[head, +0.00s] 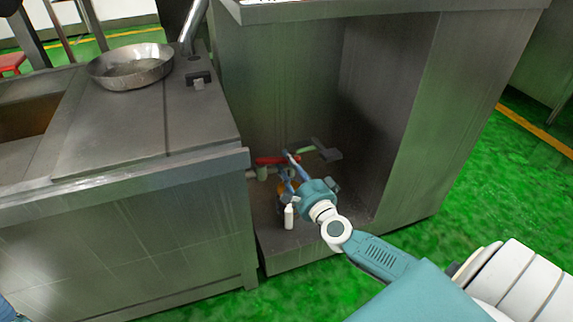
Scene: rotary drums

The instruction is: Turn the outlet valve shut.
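A red lever handle (277,160) sits on pipework inside the open recess of the steel cabinet. A pale pipe fitting (262,173) shows just below it. A green handle (306,150) is just to its right. I cannot tell from this view which one is the outlet valve. My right gripper (291,165) reaches into the recess from the lower right. Its narrow front end is at the right end of the red handle, close to the green one. Touch and finger opening are too small to make out. My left gripper is out of view.
The cabinet's side wall (410,130) stands right of my arm. A white bottle (289,217) stands on the recess floor below the gripper. A steel counter (120,225) is on the left, with a metal pan (131,66) on it. Green floor (480,180) is open at right.

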